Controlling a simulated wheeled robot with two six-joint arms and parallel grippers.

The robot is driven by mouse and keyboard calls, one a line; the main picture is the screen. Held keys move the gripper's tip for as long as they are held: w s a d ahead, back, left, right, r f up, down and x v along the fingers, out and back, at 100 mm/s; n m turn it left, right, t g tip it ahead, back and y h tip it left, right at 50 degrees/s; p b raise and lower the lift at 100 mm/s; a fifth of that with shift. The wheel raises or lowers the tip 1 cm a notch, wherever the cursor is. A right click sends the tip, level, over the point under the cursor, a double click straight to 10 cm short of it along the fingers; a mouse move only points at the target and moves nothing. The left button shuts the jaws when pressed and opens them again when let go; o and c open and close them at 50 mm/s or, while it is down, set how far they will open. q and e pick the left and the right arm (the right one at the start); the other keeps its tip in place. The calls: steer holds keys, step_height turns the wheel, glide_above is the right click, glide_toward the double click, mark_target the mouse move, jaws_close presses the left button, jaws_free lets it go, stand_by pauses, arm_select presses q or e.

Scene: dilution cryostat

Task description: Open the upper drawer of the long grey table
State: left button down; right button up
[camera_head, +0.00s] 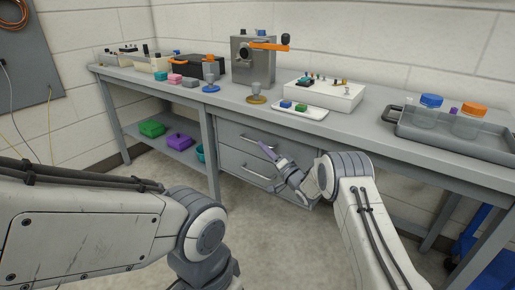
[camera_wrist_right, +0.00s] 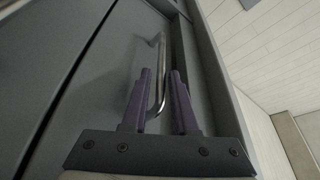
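The long grey table (camera_head: 375,112) runs along the wall, with two stacked drawers under its middle. The upper drawer (camera_head: 233,131) looks closed, its front flush with the frame; my right gripper partly covers it. The lower drawer (camera_head: 235,160) below it also looks closed and has a bar handle. My right gripper (camera_head: 268,155) is at the upper drawer's front. In the right wrist view, the metal bar handle (camera_wrist_right: 162,70) runs between the two purple fingers of this gripper (camera_wrist_right: 160,82), with a gap visible beside it, so the fingers are open around it. My left gripper is out of view.
A white tray (camera_head: 316,117) with small blocks and a white box (camera_head: 345,97) stand on the tabletop above the drawers. A grey tray (camera_head: 400,128) with jars is at right. Green and purple boxes sit on the lower shelf (camera_head: 189,155). The floor before the drawers is clear.

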steer(key=shift+b+x, duration=0.35)
steer(key=shift+x, duration=1.3)
jaws_close()
steer(key=shift+f, duration=0.1)
